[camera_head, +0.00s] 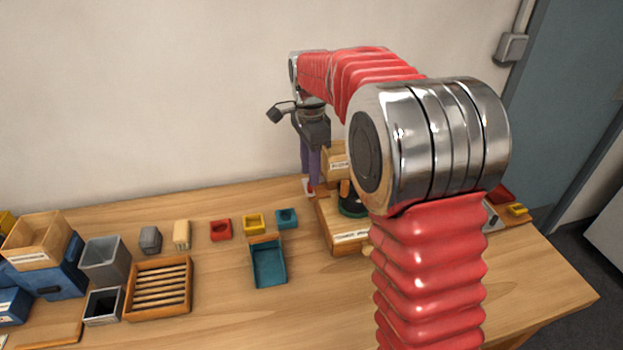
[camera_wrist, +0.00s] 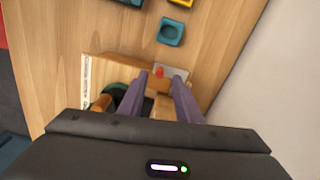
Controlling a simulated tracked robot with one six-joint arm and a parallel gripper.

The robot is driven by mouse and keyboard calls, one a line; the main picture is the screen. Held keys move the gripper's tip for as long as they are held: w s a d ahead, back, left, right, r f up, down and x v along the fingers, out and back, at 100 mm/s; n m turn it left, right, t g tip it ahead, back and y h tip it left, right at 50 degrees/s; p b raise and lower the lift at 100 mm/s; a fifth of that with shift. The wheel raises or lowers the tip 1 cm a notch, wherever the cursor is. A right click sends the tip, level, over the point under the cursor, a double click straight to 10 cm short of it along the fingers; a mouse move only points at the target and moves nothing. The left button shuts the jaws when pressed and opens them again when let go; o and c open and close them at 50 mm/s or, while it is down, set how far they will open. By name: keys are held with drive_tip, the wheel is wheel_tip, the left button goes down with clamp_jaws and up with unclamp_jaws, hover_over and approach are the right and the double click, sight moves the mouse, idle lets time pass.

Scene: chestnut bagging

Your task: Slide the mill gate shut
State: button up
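The mill is a wooden body (camera_head: 345,240) with a white label and a dark green ring (camera_head: 352,207), standing in the middle of the table, partly hidden by my arm. A pale gate plate with a small red knob (camera_head: 310,189) shows at its left back side; the red knob also shows in the wrist view (camera_wrist: 160,72) beside the pale plate (camera_wrist: 177,72). My gripper (camera_head: 311,190) points down with its purple fingers at this knob. In the wrist view my gripper (camera_wrist: 160,78) is open, with the knob seen between the fingertips and gaps beside it.
Small red (camera_head: 221,230), yellow (camera_head: 253,224) and teal (camera_head: 287,218) trays lie left of the mill, with a larger teal tray (camera_head: 269,265) in front. A slatted wooden rack (camera_head: 160,288) and grey bins (camera_head: 104,258) stand further left. The wall is close behind.

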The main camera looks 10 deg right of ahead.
drive_tip(key=shift+f, duration=1.7)
drive_tip(key=shift+c, duration=0.4)
clamp_jaws()
